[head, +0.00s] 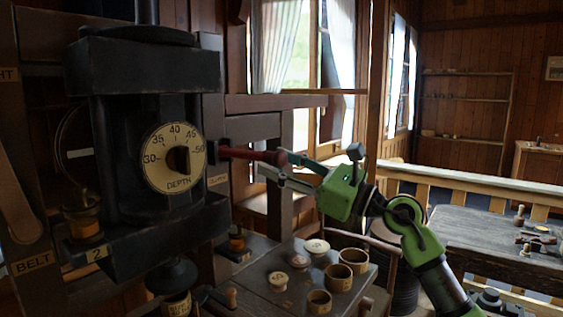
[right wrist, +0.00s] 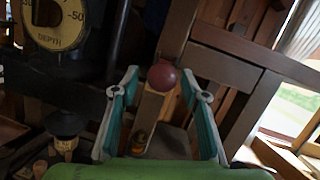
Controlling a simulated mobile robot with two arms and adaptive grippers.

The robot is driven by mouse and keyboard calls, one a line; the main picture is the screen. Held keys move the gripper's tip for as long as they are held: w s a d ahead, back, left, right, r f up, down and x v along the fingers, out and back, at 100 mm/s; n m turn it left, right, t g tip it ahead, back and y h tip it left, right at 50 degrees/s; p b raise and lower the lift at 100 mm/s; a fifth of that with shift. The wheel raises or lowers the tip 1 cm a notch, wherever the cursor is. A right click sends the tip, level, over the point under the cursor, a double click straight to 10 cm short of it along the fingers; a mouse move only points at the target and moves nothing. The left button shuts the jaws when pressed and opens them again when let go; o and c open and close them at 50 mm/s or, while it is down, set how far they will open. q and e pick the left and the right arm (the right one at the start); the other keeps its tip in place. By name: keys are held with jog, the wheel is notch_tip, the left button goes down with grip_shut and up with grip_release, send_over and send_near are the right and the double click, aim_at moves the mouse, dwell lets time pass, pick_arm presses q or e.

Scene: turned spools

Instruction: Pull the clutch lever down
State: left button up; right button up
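The clutch lever (head: 250,154) is a red handle with a round end, sticking out to the right from the dark machine, roughly level, above a small label (head: 217,181). My right gripper (head: 275,163) is at the lever's free end. In the right wrist view, the lever's red round end (right wrist: 163,75) sits between the two teal fingertips. Gaps show on both sides of it, so the fingers are open and not closed on it. My left gripper is not in view.
A depth dial (head: 174,158) is on the machine (head: 140,70), left of the lever. Below the lever, a bench (head: 258,262) holds several round wooden pieces. A dark table (head: 485,235) with small items stands at right. The space just under the lever looks free.

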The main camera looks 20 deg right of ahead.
jog(key=shift+s+r, duration=0.1)
jog(key=shift+r, duration=0.05)
jog(key=v, duration=1.2)
dwell(0.3)
